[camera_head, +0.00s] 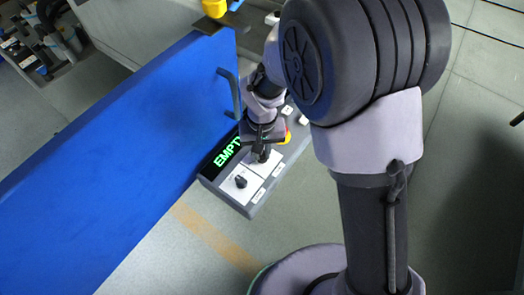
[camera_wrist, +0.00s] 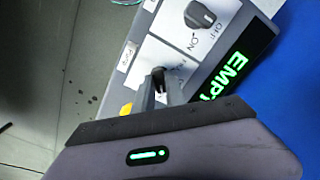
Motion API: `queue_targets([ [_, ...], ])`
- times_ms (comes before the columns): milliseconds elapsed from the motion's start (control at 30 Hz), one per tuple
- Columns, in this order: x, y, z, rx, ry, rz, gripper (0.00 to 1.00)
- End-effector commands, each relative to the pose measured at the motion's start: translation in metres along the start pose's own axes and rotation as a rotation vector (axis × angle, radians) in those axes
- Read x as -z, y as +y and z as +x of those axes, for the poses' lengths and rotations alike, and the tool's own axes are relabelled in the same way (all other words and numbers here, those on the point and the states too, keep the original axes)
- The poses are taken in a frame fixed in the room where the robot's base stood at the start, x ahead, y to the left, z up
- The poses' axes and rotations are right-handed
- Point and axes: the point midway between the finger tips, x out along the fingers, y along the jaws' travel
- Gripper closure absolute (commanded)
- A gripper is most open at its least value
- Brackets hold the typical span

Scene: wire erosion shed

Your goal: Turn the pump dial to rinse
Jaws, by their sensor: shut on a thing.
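A grey control panel (camera_head: 225,196) stands beside the blue wall and carries two black dials on white plates. My gripper (camera_head: 262,155) reaches down onto the dial farther up the panel; in the wrist view my gripper (camera_wrist: 160,85) is shut on this dark dial (camera_wrist: 158,72). A small label beside its plate seems to read PUMP (camera_wrist: 126,56). Most of the dial and its position markings are hidden by the fingers, so its setting cannot be read. The other dial (camera_head: 240,181) is free; in the wrist view its plate shows OFF and ON.
A green EMPTY display (camera_head: 226,152) runs along the panel by the blue wall (camera_head: 130,150), which has a dark handle (camera_head: 229,92). A red and yellow button (camera_head: 287,137) and white buttons (camera_head: 288,110) sit beyond the gripped dial. The floor in front is clear.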

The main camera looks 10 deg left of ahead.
Motion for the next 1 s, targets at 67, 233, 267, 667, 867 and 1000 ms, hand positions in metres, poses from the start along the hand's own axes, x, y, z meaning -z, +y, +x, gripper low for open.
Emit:
queue_targets([
  [67,0.0003,-0.0001,0.0002,0.000,0.001,0.037,1.00],
  [233,0.0004,-0.0001,-0.0001,0.000,0.001,0.100,1.00],
  [267,0.0004,-0.0001,-0.0001,0.000,0.001,0.107,1.00],
  [667,0.0004,-0.0001,-0.0005,0.000,0.001,0.146,1.00],
  [867,0.0004,-0.0001,-0.0005,0.001,0.001,0.146,1.00],
  [1000,0.0004,-0.0001,-0.0004,0.000,0.001,0.145,0.63],
])
